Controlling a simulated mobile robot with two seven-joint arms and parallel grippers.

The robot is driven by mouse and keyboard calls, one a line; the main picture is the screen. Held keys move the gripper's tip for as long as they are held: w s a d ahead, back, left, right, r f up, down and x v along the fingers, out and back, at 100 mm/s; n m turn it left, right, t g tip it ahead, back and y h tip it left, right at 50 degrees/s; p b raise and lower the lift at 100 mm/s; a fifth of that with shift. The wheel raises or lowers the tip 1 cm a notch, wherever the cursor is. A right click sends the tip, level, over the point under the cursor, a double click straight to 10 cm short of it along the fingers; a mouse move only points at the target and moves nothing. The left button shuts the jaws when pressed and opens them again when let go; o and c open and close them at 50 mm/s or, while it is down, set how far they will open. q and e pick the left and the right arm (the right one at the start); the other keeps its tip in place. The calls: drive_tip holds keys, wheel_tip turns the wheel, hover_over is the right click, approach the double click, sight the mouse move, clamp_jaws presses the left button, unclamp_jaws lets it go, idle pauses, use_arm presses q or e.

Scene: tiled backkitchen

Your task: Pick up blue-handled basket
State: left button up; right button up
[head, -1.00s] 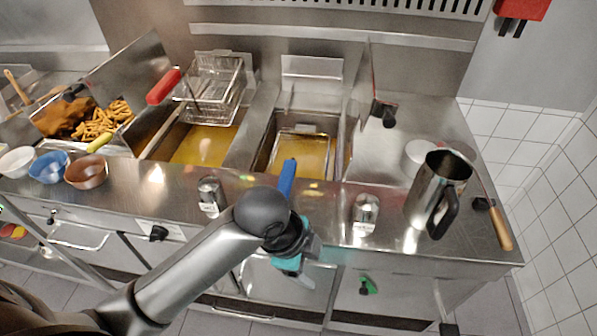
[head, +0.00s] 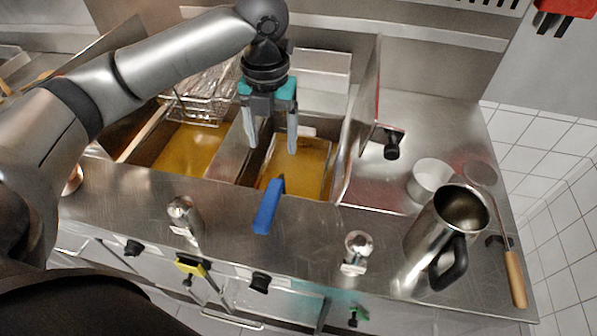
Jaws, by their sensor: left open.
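The blue-handled basket sits in the right fryer well; its blue handle (head: 268,206) sticks out over the front counter edge, and its wire body (head: 312,178) lies low in the yellow oil. My left gripper (head: 271,148) is above that well, behind the blue handle, pointing down. Its two grey fingers are spread apart with nothing between them. The fingers look apart from the handle; their exact height over the basket is hard to tell. My right gripper is out of the picture.
A second wire basket (head: 205,100) hangs raised over the left well, partly behind my arm. A steel jug (head: 447,235), a white bowl (head: 430,178) and a wooden-handled skimmer (head: 514,278) stand at the right. A shaker (head: 357,250) is on the front counter.

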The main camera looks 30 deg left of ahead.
use_arm(q)
hover_over(276, 182)
drive_tip(key=f, duration=0.5)
drive_tip(key=shift+s+d+f+b, duration=0.1)
drive_tip(key=shift+s+f+b, duration=0.15)
drive_tip(key=shift+s+b, duration=0.15)
wheel_tip(276, 182, down, 4)
drive_tip(key=shift+w+r, duration=0.1)
drive_tip(key=shift+r, duration=0.1)
drive_tip(key=shift+f, duration=0.45)
drive_tip(key=f, duration=0.2)
drive_tip(key=f+b, duration=0.1)
drive_tip(key=f, duration=0.1)
drive_tip(key=shift+w+f, duration=0.2)
drive_tip(key=shift+f, duration=0.15)
drive_tip(key=c, duration=0.5)
clamp_jaws()
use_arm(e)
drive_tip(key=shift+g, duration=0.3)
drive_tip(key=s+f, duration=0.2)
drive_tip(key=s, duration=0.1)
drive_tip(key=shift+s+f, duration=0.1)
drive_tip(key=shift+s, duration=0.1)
use_arm(q)
drive_tip(key=shift+r, duration=0.1)
